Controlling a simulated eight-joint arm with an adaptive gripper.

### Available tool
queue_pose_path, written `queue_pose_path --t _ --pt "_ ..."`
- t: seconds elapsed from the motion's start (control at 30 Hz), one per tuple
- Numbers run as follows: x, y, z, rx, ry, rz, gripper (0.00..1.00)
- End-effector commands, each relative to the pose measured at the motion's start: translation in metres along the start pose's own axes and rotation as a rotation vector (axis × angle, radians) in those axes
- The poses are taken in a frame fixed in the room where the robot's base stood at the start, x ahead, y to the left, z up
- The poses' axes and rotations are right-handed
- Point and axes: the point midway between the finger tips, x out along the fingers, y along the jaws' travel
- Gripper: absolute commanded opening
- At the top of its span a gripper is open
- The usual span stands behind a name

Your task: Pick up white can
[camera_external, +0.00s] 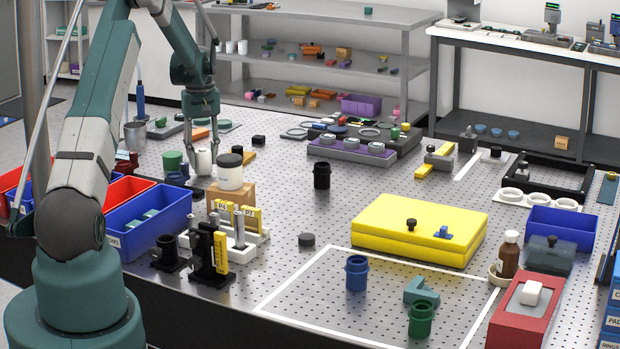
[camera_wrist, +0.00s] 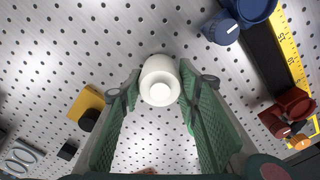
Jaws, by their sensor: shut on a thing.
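The white can (camera_wrist: 160,82) is between the two green fingers of my gripper (camera_wrist: 161,88) in the wrist view, with its round top facing the camera. My gripper is shut on it, one finger on each side. In the external view my gripper (camera_external: 203,148) points down at the back left of the perforated table, with the white can (camera_external: 202,164) at its fingertips. The lower part of the can is partly hidden, and I cannot tell whether it touches the table.
A white jar with a black lid (camera_external: 230,175) stands on a wooden block just right of the can. A green cylinder (camera_external: 172,161) and dark blue parts (camera_wrist: 222,28) are close by. Blue bins (camera_external: 150,222) lie in front; a yellow case (camera_external: 420,230) is further right.

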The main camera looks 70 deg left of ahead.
Motion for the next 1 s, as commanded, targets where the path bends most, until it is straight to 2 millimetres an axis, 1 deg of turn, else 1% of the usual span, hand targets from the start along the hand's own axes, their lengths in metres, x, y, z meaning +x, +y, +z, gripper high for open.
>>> queue_pose_path --t 0.17,0.4,0.6,0.8,1.0 --pt "-0.020 0.000 0.000 0.000 0.000 0.000 0.20" --pt "-0.056 0.000 0.000 0.000 0.000 0.000 0.20" --pt "-0.081 0.000 0.000 0.000 0.000 0.000 0.20" --pt "-0.091 0.000 0.000 0.000 0.000 0.000 0.20" --pt "-0.092 0.000 0.000 0.000 0.000 0.000 0.20"
